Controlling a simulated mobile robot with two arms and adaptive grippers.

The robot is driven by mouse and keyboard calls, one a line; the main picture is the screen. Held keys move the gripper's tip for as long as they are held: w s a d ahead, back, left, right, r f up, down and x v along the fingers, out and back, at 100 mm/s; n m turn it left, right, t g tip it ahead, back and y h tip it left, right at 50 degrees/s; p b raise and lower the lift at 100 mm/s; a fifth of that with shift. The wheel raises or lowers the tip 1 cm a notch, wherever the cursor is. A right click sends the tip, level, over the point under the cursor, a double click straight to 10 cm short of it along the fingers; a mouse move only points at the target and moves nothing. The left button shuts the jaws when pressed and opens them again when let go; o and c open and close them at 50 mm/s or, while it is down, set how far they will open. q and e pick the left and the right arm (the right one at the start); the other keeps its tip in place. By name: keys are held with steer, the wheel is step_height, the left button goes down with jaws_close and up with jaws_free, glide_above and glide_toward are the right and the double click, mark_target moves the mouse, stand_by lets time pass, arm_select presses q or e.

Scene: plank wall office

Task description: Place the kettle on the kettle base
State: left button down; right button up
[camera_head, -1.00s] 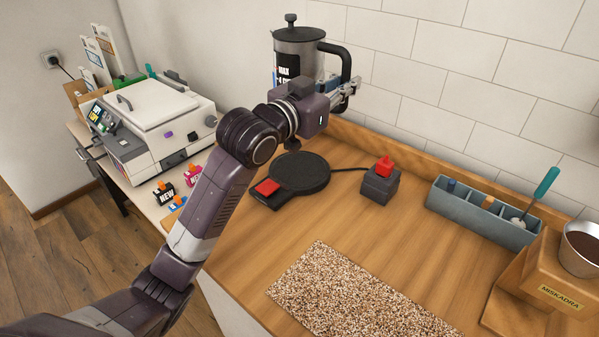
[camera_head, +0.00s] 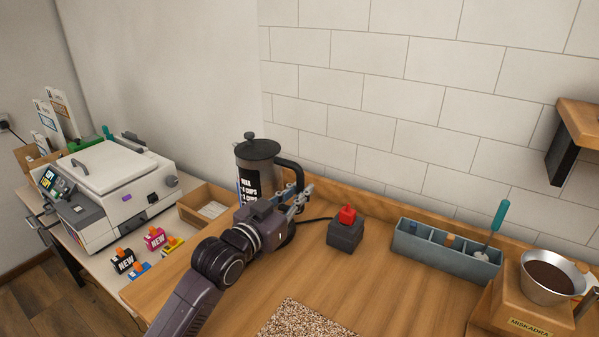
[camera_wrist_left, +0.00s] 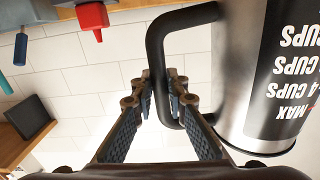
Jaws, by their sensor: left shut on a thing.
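The kettle (camera_head: 257,158), a grey and clear pot with a dark lid, black handle and printed cup marks, is upright near the tiled wall. My left gripper (camera_head: 299,198) is shut on the kettle's black handle (camera_head: 291,166). In the left wrist view, the fingers (camera_wrist_left: 162,92) close around the handle, with the kettle body (camera_wrist_left: 238,70) to the right. The kettle base is hidden behind my left gripper and arm; only its cable (camera_head: 318,219) shows. The kettle's bottom is hidden, so I cannot tell whether it touches anything. My right gripper is not in view.
A blue-grey divided tray (camera_head: 445,254) and a wooden grinder (camera_head: 530,309) are farther right. A speckled mat (camera_head: 305,320) lies in front. A white machine (camera_head: 110,195) stands at left.

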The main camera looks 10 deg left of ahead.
mark_target(299, 211)
arm_select(q)
steer(key=shift+f, duration=2.2)
steer(key=c, duration=2.2)
jaws_free()
steer(key=shift+f, duration=0.5)
steer(key=shift+o, duration=1.3)
steer(key=shift+s+r, duration=0.1)
steer(key=shift+s, duration=0.05)
